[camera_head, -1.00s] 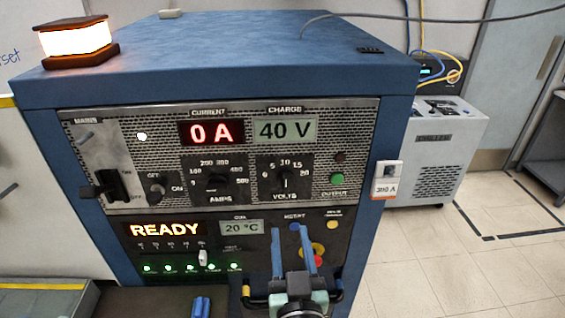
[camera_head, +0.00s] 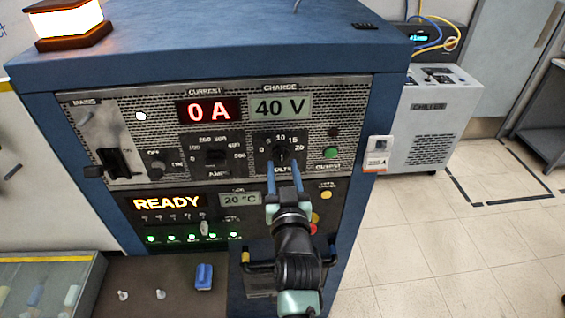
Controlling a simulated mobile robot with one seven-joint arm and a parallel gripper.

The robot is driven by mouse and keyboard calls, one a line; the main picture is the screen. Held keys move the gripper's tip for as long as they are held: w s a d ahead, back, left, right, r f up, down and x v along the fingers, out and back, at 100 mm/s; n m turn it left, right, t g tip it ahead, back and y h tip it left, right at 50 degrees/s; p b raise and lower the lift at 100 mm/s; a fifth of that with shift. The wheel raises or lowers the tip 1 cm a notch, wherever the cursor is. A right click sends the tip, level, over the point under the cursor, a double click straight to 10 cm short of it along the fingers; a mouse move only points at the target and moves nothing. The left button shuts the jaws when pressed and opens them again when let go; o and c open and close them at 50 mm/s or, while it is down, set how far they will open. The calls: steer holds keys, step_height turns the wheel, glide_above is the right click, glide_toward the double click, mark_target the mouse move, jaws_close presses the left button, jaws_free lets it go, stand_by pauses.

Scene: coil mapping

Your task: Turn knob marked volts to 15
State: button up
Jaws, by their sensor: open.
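The volts knob (camera_head: 283,153) is a dark dial on the upper right of the blue cabinet's front panel. Its scale runs from 0 to 20, with 10 at the top and 15 to its right. Its pointer looks roughly upward, but is too small and dark to read exactly. My gripper (camera_head: 283,169) is open, its two blue fingers pointing up at the knob's lower edge, one on each side. I cannot tell whether they touch it. The fingers partly cover the VOLTS label. The charge display (camera_head: 281,107) above reads 40 V.
The amps knob (camera_head: 216,154) is left of the volts knob. A green output button (camera_head: 331,153) is close on the right. A yellow button (camera_head: 326,195) and a red one (camera_head: 313,229) lie near my arm. A handle bar (camera_head: 246,264) crosses low in front.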

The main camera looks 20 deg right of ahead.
steer(key=shift+x, duration=0.8)
jaws_close()
